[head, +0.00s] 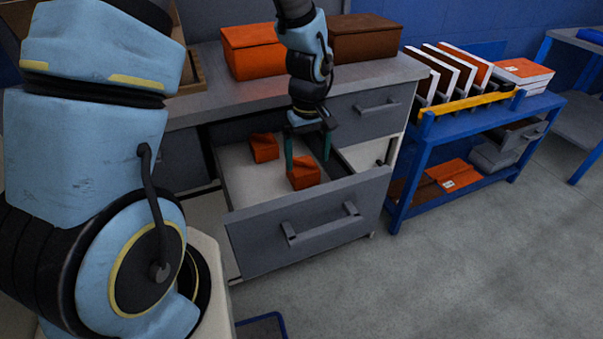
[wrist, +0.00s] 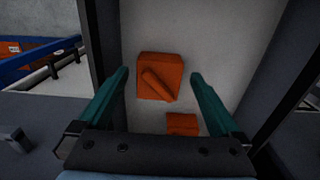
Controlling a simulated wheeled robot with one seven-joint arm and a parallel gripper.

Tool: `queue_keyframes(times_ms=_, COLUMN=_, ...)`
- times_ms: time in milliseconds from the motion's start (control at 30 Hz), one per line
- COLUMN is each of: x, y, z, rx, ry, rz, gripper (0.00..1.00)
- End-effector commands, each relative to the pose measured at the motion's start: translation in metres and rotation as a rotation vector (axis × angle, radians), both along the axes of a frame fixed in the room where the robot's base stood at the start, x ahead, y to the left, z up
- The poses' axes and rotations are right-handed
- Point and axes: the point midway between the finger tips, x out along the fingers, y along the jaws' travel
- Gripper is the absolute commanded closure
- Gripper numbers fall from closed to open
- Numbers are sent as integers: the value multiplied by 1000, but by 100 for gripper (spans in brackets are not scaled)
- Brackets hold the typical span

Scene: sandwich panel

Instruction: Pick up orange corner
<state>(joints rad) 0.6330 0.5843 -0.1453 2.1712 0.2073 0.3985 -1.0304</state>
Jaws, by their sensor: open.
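Two orange corners lie in the open drawer (head: 310,226). The nearer corner (head: 304,174) lies toward the drawer front, and the other corner (head: 264,148) lies farther back and to the left. My gripper (head: 308,165) points down into the drawer with its two green fingers apart and nothing held. In the wrist view, one corner (wrist: 160,77), a block with a raised diagonal bar, shows between the fingertips of my gripper (wrist: 159,75). The second corner (wrist: 182,124) shows lower, partly hidden by the gripper body. I cannot tell whether the fingers touch the nearer corner.
The drawer walls stand close around my gripper. An orange box (head: 253,52) and a brown box (head: 365,38) stand on the grey worktop (head: 385,73) behind. A blue cart (head: 425,150) with upright panels stands to the right. The floor in front is mostly clear.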

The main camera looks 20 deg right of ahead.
Motion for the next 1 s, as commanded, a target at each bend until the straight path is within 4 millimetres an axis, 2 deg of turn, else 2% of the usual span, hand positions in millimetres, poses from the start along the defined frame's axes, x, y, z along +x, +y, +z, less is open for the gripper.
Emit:
queue_keyframes(times_ms=233, x=-1, y=1, z=-17, rx=3, ry=2, rz=0, gripper=0)
queue_keyframes(times_ms=533, x=-2, y=0, z=-55, rx=2, ry=2, rz=-1, gripper=0)
queue_keyframes(times_ms=867, x=-1, y=0, z=-61, rx=0, ry=0, rz=1, gripper=0)
queue_keyframes(times_ms=1000, x=-1, y=0, z=-61, rx=0, ry=0, rz=1, gripper=16)
